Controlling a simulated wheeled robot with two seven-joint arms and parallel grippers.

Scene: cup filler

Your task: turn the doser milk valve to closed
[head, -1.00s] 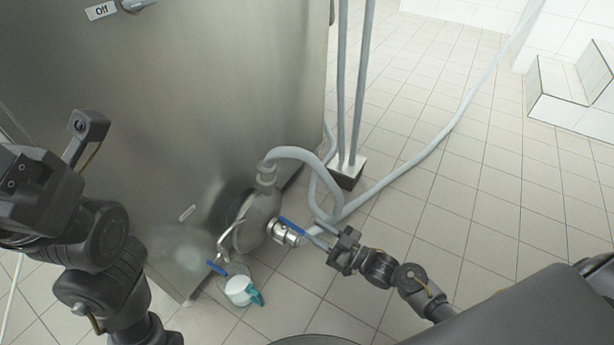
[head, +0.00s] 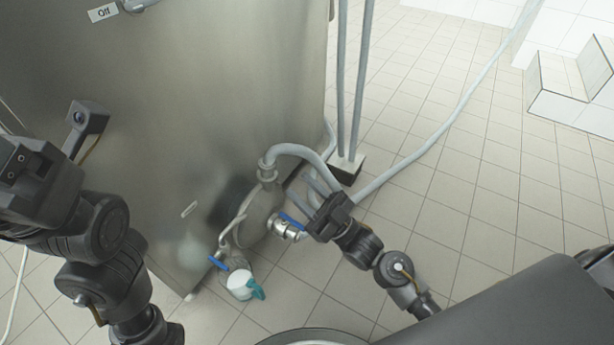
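A steel valve (head: 281,232) with a blue lever (head: 292,221) sits on the right side of the round steel doser (head: 256,212). The lever slants down to the right. My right gripper (head: 312,184) is just to the right of and above this lever, fingers pointing up-left. The fingers look apart, with nothing seen between them, and I see no contact with the lever. A second blue lever (head: 217,263) is on the doser's left outlet. My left arm is at the left; its fingertips are not in view.
A white cup with a teal handle (head: 240,285) is below the doser outlet. A grey hose (head: 300,152) curves from the doser's top, behind my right gripper. A large steel cabinet (head: 200,90) stands behind. Two upright pipes (head: 350,90) stand right of it.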

